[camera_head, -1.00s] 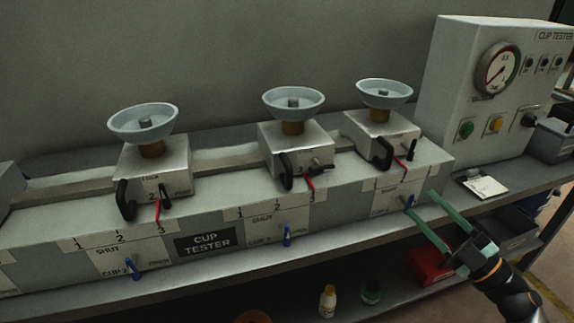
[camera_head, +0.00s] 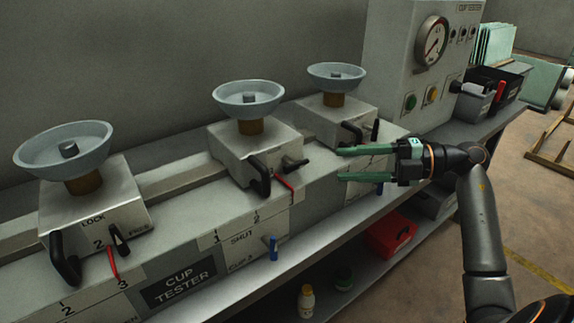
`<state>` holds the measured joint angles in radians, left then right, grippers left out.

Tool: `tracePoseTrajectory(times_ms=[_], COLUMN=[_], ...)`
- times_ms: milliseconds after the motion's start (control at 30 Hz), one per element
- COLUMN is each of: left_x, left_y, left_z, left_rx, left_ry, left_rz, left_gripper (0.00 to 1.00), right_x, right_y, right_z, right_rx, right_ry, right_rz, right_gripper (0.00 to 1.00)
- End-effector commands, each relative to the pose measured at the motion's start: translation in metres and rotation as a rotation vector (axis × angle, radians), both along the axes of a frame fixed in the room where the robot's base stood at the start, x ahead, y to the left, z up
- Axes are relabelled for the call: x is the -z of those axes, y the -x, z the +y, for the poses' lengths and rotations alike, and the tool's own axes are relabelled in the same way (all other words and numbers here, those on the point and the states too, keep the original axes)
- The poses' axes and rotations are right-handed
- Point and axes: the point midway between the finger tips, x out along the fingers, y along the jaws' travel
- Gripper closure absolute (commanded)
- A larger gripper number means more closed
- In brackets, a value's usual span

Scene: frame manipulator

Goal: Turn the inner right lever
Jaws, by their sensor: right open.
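Three cup stations stand in a row, each with a grey cup, a metal block and black levers. On the middle station, a black handle (camera_head: 260,176) hangs at the front and a small black lever (camera_head: 295,163) points right; a blue lever (camera_head: 273,248) sits below. On the right station, a black handle (camera_head: 351,131) and an upright black lever (camera_head: 375,131) show, with a blue lever (camera_head: 380,188) partly hidden. My right gripper (camera_head: 342,164) is open and empty, its green fingers pointing left between the middle and right stations. I cannot tell which lever is the inner right one.
A grey gauge cabinet (camera_head: 395,75) stands behind the right station. Dark bins (camera_head: 478,103) sit at the bench's right end. A red box (camera_head: 388,236) and a bottle (camera_head: 306,301) are on the lower shelf. The floor at right is partly clear.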

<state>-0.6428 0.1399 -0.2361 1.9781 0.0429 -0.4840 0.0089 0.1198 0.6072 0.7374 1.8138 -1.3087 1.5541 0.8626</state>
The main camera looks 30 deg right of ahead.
Motion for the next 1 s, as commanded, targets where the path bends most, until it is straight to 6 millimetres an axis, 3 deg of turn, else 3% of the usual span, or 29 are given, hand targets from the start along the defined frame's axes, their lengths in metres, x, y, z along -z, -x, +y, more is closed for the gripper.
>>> tracePoseTrajectory(times_ms=[300, 500, 967, 1000], left_x=[-0.003, -0.001, -0.001, -0.001], left_y=[0.001, 0.003, 0.004, 0.004], left_z=[0.005, 0.01, 0.009, 0.009], left_rx=[-0.009, -0.017, -0.018, -0.018], left_ry=[-0.007, -0.014, -0.011, -0.011], left_rz=[0.002, 0.005, 0.006, 0.005], left_gripper=[0.51, 0.51, 0.51, 0.51], right_x=[0.006, 0.012, 0.014, 0.014], right_y=[-0.041, -0.061, -0.07, -0.07], right_z=[0.051, 0.074, 0.084, 0.084], right_rx=[-0.003, -0.002, -0.001, -0.001], right_ry=[-0.005, -0.004, -0.002, -0.002], right_rz=[-0.006, -0.003, -0.003, -0.003], right_gripper=[0.49, 0.49, 0.49, 0.53])
